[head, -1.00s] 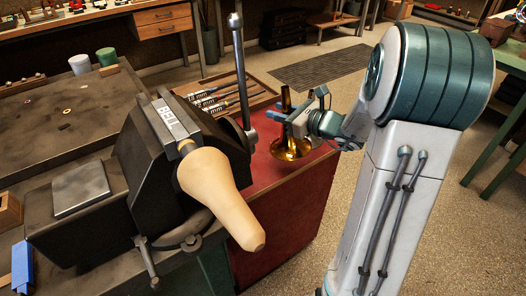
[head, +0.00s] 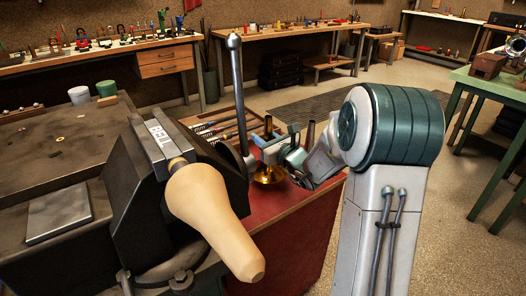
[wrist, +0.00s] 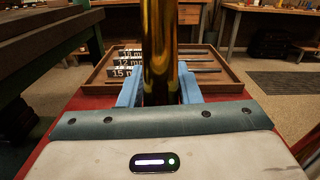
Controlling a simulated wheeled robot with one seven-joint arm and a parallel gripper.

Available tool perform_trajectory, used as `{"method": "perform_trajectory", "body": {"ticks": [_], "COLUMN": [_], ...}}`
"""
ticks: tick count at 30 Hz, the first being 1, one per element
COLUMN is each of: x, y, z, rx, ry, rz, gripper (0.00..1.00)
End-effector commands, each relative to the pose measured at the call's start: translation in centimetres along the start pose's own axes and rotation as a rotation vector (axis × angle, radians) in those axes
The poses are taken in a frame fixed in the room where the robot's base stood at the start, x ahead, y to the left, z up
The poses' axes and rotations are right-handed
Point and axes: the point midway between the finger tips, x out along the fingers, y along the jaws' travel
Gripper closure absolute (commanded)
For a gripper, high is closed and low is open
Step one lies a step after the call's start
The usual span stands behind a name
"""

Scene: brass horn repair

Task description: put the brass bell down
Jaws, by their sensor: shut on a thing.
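My gripper (head: 272,153) is shut on the brass bell, its fingers around the narrow tube. The bell's flared end (head: 268,176) points down at the red cabinet top (head: 270,206). I cannot tell whether its rim touches that surface. In the wrist view the shiny brass tube (wrist: 160,45) stands upright between the blue fingers (wrist: 160,90), and the flare is hidden below my gripper's body.
A wooden tray (wrist: 100,78) with labelled dark rods lies just behind the bell. A black vise (head: 150,195) holding a pale wooden form (head: 207,212) stands left of it, its grey handle (head: 237,95) rising nearby. The red top's front is clear.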

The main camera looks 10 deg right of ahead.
Motion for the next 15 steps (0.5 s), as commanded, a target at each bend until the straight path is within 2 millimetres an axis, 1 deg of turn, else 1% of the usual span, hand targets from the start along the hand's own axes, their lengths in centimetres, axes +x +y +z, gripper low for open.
{"method": "perform_trajectory", "body": {"ticks": [2,5,10,12,15], "x": [0.3,0.3,0.3,0.3,0.3], "y": [0.2,0.2,0.4,0.4,0.4], "z": [-0.2,-1.2,-3.8,-4.1,-4.0], "rx": [-0.001,0.001,0.002,0.000,-0.001], "ry": [-0.001,0.000,0.000,-0.002,-0.003], "rz": [0.001,0.001,0.000,0.000,0.001], "gripper": [0.99,0.99,0.99,0.99,0.99]}}
